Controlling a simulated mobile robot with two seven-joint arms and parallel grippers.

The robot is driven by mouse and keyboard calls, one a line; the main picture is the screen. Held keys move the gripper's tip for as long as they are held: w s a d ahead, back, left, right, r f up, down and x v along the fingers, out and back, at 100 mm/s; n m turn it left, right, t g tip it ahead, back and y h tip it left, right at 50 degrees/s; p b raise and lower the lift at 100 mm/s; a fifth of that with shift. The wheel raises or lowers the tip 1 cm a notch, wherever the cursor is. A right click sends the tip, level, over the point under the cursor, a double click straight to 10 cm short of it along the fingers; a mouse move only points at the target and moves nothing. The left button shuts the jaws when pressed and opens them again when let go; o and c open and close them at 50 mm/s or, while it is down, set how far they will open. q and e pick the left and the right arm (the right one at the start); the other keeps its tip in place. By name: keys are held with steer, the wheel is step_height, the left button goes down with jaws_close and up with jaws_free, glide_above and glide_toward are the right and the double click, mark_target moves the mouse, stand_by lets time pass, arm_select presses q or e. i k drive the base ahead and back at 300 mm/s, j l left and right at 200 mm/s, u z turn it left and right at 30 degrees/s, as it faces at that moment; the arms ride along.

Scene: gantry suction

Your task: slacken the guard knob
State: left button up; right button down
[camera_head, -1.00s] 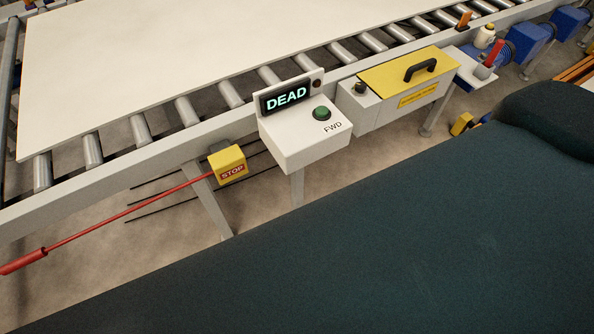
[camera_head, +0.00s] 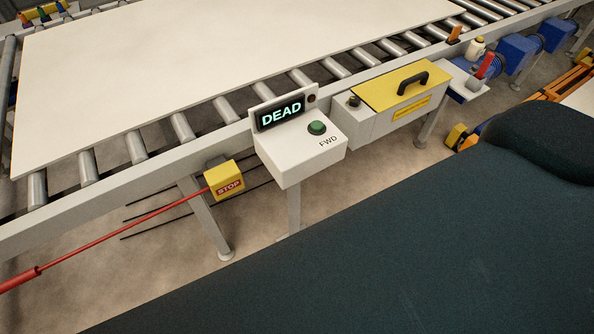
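A dark knob (camera_head: 354,101), which looks like the guard knob, stands on the left end of a grey box at the conveyor's near side. Beside it on the same box is a yellow guard lid (camera_head: 404,82) with a black handle (camera_head: 413,82); the lid looks shut. Neither of my grippers shows in the head view. A large dark part of my own body fills the lower right.
A white control box (camera_head: 300,152) with a green button (camera_head: 317,128) and a "DEAD" display (camera_head: 280,113) sits left of the guard. A yellow STOP box (camera_head: 225,181) with a red pull cord (camera_head: 120,229) hangs lower left. A white board (camera_head: 200,65) lies on the rollers.

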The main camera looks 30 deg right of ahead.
mark_target(354, 101)
steer(key=l+z, duration=0.15)
steer(key=z, duration=0.3)
steer(key=k+l+z, duration=0.1)
steer(key=z, duration=0.35)
steer(key=l+z, duration=0.3)
steer(key=z, duration=0.15)
